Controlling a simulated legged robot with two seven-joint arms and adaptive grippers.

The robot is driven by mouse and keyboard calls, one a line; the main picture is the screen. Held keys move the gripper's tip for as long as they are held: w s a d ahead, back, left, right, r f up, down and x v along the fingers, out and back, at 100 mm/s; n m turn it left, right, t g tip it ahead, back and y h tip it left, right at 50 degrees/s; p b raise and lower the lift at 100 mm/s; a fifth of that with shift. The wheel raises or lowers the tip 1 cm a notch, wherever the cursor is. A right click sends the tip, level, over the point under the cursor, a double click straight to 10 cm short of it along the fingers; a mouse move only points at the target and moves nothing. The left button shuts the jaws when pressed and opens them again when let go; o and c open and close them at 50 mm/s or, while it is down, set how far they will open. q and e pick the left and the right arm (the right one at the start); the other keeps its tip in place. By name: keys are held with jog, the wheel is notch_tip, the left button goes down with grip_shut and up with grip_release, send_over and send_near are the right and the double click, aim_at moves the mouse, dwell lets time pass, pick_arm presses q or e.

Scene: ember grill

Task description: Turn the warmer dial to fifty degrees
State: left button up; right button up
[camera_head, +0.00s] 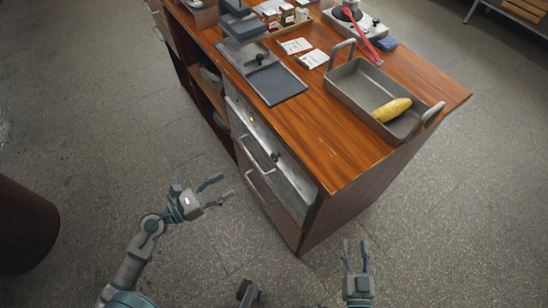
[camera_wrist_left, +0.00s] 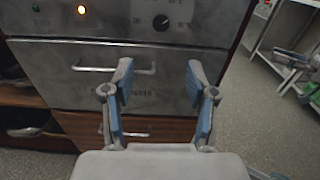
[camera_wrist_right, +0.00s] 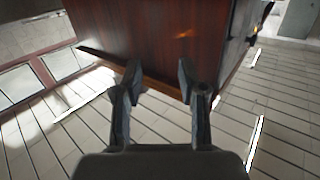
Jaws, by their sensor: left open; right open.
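The warmer (camera_head: 250,128) is a grey metal drawer unit in the side of the wooden counter; its front also shows in the left wrist view (camera_wrist_left: 60,75). Its black dial (camera_wrist_left: 161,22) is on the upper panel, right of a lit orange lamp (camera_wrist_left: 82,9). The dial also shows in the head view (camera_head: 276,156). The dial's scale marks are too small to read. My left gripper (camera_head: 222,190) is open and empty, in front of the warmer and apart from it. My right gripper (camera_head: 356,243) is open and empty, above the floor near the counter's end.
A grey roasting pan (camera_head: 345,82) with a yellow corn cob (camera_head: 391,109) sits on the counter top. Drawer handles (camera_head: 258,155) stick out below the dial. The floor is clear.

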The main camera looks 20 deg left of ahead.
pick_arm(q)
jog(key=p, duration=0.2)
send_near(273, 158)
jog(key=x, duration=0.8)
jog(key=shift+w+d+f, duration=0.1)
jog(key=shift+w, duration=0.2)
jog(key=shift+w+d, duration=0.35)
jog(key=shift+w, duration=0.05)
pick_arm(e)
jog(key=f+g, duration=0.1)
jog(key=s+d+f+g+h, duration=0.1)
jog(key=shift+s+f, duration=0.1)
jog(key=shift+f, duration=0.2)
pick_arm(q)
grip_shut()
pick_arm(e)
jog(key=shift+s+g, duration=0.1)
jog(key=shift+g, duration=0.2)
